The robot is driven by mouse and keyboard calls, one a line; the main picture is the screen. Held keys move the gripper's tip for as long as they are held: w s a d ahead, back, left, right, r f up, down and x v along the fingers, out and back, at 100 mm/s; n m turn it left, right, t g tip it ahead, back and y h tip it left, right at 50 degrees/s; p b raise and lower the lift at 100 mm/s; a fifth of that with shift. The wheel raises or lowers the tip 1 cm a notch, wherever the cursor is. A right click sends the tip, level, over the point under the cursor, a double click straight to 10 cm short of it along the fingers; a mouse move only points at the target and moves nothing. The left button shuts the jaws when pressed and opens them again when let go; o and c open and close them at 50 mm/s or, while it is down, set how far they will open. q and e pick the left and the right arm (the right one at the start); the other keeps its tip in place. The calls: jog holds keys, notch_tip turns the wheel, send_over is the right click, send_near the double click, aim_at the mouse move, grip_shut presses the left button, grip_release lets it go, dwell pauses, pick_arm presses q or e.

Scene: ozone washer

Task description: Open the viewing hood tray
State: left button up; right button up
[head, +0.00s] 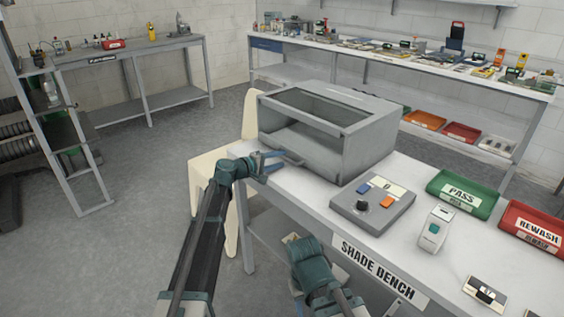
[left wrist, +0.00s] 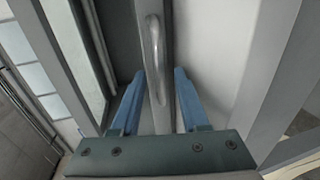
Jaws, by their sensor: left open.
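The viewing hood (head: 372,138) is a grey box with a dark window (head: 322,105) in its top, standing on the shade bench. A grey bar handle (head: 292,158) sits low at its front, by the bench edge. My left gripper (head: 277,159) is at this handle, its blue fingers pointing at the hood. In the left wrist view the handle (left wrist: 154,50) runs between the two spread blue fingers (left wrist: 160,76), with gaps showing on both sides. The tray looks pushed in, but its inside is hard to make out. My right arm shows low in the head view; its fingers do not show.
A grey control box (head: 372,205) with blue and orange buttons and a black knob stands right of the hood. A white device (head: 434,228), a green PASS tray (head: 463,194) and a red REWASH tray (head: 536,230) lie farther right. A cream chair (head: 213,165) stands close behind my left arm.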

pick_arm(q)
jog(key=shift+x, duration=0.85)
grip_shut()
dwell(0.9)
